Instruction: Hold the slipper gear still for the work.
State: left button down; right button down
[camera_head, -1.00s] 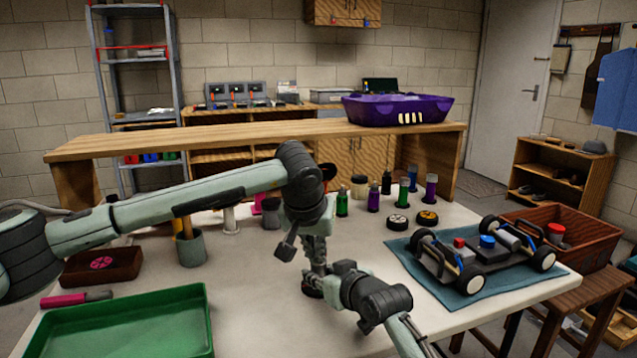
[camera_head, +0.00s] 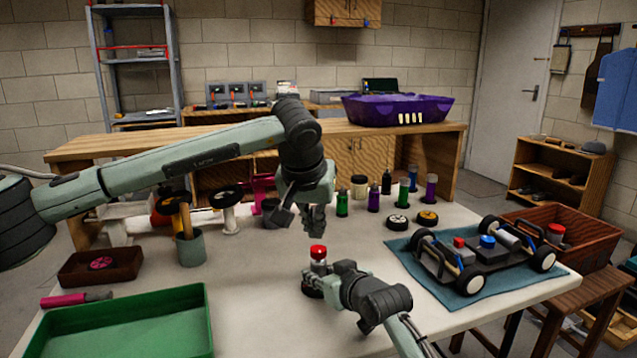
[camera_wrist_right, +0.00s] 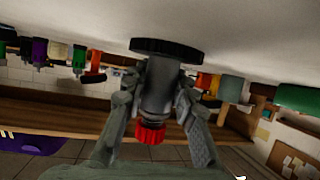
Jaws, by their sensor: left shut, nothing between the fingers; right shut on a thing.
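The piece that looks like the slipper gear unit stands upright on the table. It has a wide black disc (camera_wrist_right: 168,47) at its foot, a grey cylinder (camera_wrist_right: 160,85) and a red knurled cap, which shows in the head view (camera_head: 318,252) and the right wrist view (camera_wrist_right: 150,134). My right gripper (camera_wrist_right: 160,92) is shut around the grey cylinder, one finger on each side. The head view shows only part of the disc beside this gripper (camera_head: 320,275). My left gripper (camera_head: 314,222) is shut and empty, above and behind the red cap, apart from it.
Several bottles (camera_head: 342,203) and two small wheels (camera_head: 397,225) stand behind and to the right. A racecar chassis (camera_head: 482,255) lies on a blue mat (camera_head: 425,277). A green tray (camera_head: 120,325), a brown tray (camera_head: 75,268) and a grey cup (camera_head: 190,248) are at the left.

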jog(key=c, duration=1.1)
grip_release()
jog(key=shift+c, duration=0.2)
jog(key=v, duration=1.2)
jog(key=shift+d+f, duration=0.1)
